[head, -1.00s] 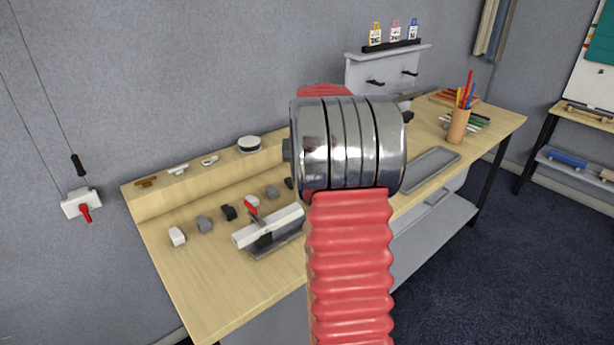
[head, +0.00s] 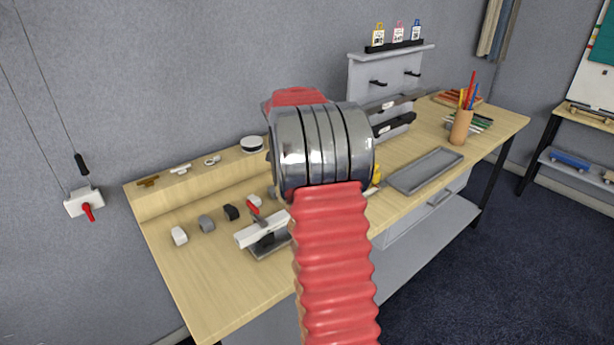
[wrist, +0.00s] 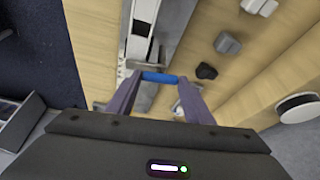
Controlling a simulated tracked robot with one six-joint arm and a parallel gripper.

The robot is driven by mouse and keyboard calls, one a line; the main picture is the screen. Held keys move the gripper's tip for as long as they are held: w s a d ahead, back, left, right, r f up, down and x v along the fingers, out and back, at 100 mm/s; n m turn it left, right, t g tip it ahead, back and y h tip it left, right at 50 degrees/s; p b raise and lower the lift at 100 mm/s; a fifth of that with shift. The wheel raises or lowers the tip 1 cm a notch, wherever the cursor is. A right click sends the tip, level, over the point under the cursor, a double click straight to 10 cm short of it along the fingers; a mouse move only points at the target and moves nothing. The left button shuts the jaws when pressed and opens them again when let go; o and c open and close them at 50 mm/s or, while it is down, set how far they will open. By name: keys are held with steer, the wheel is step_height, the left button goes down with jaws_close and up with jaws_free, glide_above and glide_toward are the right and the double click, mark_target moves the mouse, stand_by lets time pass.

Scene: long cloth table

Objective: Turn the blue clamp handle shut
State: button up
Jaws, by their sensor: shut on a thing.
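In the wrist view my gripper (wrist: 161,82) has its two fingers closed on a short blue handle (wrist: 160,76), which spans between the fingertips. Just beyond it lie a white bar and a grey metal part of the clamp (wrist: 168,30). How far the handle is turned I cannot tell. In the head view my arm hides the gripper and the blue handle. To the left of the arm, a fixture with a white bar (head: 256,234), a dark grey base and a red lever (head: 253,207) sits on the table.
Several small grey, black and white blocks (head: 206,223) lie along the table (head: 200,290). A round white-topped object (head: 251,144) stands on the back ledge. Right of my arm are a grey tray (head: 425,170) and a pencil cup (head: 461,127). The table's front left is clear.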

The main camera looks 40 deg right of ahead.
steer(key=shift+w+a+m+g, duration=0.15)
steer(key=shift+m+g, duration=0.15)
steer(key=shift+m, duration=0.6)
steer(key=o, duration=1.1)
steer(key=shift+c, duration=0.2)
steer(key=shift+r, duration=0.1)
steer(key=v, duration=1.3)
steer(key=shift+r, duration=0.25)
steer(key=shift+w, duration=0.15)
